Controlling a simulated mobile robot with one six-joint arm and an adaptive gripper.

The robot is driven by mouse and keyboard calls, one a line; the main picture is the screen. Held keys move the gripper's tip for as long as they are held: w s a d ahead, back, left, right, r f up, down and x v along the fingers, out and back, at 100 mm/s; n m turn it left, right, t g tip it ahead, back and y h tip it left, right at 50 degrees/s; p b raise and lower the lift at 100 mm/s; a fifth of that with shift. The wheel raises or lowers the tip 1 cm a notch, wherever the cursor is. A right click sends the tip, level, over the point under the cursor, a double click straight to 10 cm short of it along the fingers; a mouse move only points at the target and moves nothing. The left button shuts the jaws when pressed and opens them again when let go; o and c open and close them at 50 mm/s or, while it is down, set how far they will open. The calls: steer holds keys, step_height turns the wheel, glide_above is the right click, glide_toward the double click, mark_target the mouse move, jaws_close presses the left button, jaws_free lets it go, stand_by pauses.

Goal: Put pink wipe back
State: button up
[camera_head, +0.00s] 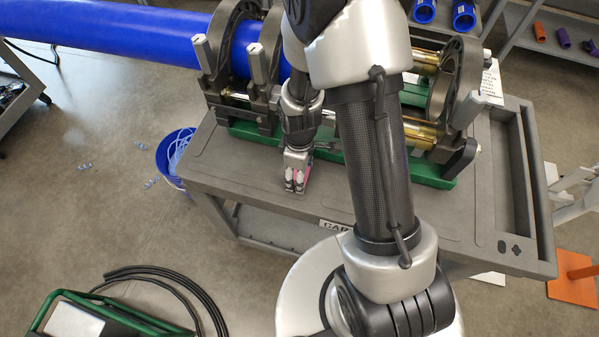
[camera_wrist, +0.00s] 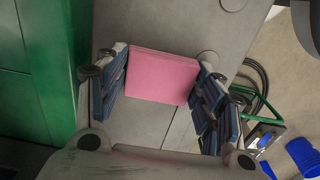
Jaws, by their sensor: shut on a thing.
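The pink wipe (camera_wrist: 162,77) shows in the wrist view as a flat pink rectangle between the two finger pads of my gripper (camera_wrist: 160,90). My gripper is shut on it, with a pad against each side edge. In the head view my gripper (camera_head: 296,186) points down over the front part of the grey cart top (camera_head: 240,172), and only a little pink (camera_head: 307,172) shows at its fingers. I cannot tell whether the wipe touches the cart top.
The green-based fusion machine (camera_head: 245,131) with clamps stands behind my gripper, holding a long blue pipe (camera_head: 130,30). A blue bucket (camera_head: 168,160) stands on the floor left of the cart. A green-framed unit (camera_head: 75,318) and black hoses (camera_head: 165,272) lie nearer. The cart's front left top is clear.

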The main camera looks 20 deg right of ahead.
steer(key=shift+f, duration=0.2)
steer(key=o, duration=0.9)
steer(key=shift+r, duration=0.1)
step_height(320, 180, up, 22)
steer(key=s+m+t+p, duration=0.1)
steer(key=s+m+p, duration=0.1)
steer(key=m+p, duration=0.15)
steer(key=s+r+m+t, duration=0.3)
steer(key=s+r+m, duration=0.4)
steer(key=s+r, duration=0.6)
steer(key=shift+a+r+t+p, duration=0.2)
steer(key=shift+r+t+p, duration=0.1)
steer(key=shift+r, duration=0.05)
